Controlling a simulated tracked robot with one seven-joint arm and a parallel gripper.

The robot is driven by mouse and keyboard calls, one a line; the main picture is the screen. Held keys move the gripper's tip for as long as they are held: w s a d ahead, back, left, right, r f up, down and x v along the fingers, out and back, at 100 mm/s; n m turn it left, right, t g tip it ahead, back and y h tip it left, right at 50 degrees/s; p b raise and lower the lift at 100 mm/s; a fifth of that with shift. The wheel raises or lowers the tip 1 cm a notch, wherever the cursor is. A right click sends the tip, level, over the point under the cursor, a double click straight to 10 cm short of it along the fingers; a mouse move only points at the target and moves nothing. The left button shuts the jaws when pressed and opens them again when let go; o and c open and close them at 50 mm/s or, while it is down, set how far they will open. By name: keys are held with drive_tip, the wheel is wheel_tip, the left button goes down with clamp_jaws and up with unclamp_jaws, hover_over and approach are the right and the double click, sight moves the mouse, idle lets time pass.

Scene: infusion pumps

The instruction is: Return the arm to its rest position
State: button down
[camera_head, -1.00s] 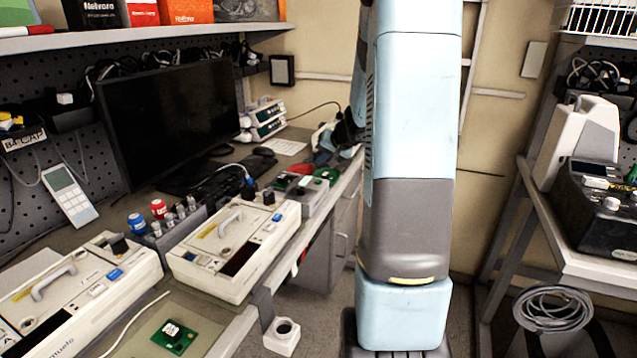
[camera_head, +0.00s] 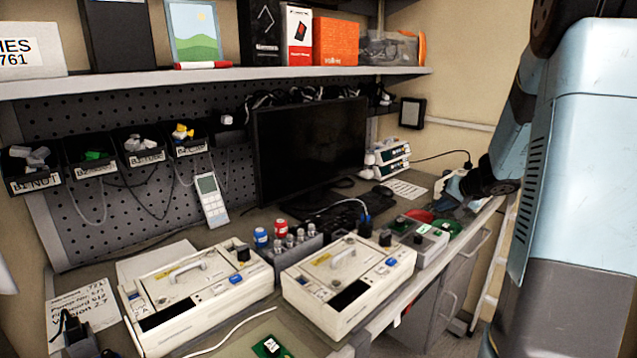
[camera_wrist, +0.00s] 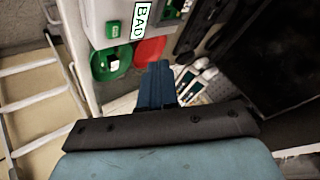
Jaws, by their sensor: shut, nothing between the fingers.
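My arm fills the right side of the head view, its pale blue and grey links close to the camera. My gripper (camera_head: 447,187) shows beyond the arm, over the right end of the workbench near the red and green dishes. In the wrist view my gripper (camera_wrist: 157,84) has its blue fingers together with nothing between them. A green dish (camera_wrist: 111,62) and a red dish (camera_wrist: 150,51) lie beyond the fingers, next to a box with a BAD label (camera_wrist: 141,19).
Two infusion pumps (camera_head: 200,300) (camera_head: 345,290) stand on the workbench. A monitor (camera_head: 308,150) and keyboard stand behind them. A shelf (camera_head: 220,80) runs above, with labelled bins (camera_head: 35,183) below it. A ladder (camera_wrist: 38,98) stands beside the bench in the wrist view.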

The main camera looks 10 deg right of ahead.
drive_tip(key=s+a+r+n+g+y, duration=0.1)
drive_tip(key=s+a+r+n, duration=0.1)
drive_tip(key=s+a+r, duration=0.6)
drive_tip(key=s+a+r+n+g, duration=0.1)
drive_tip(key=s+a+r+n, duration=0.2)
drive_tip(key=s+a, duration=0.5)
drive_tip(key=s+a+r+h, duration=0.1)
drive_tip(key=s+a, duration=0.1)
drive_tip(key=s, duration=0.6)
drive_tip(key=s+a+r+n+g+h, duration=0.1)
drive_tip(key=s+a+h, duration=0.1)
drive_tip(key=s, duration=0.6)
drive_tip(key=shift+s+r, duration=0.15)
drive_tip(key=shift+s, duration=0.25)
drive_tip(key=shift+s, duration=0.15)
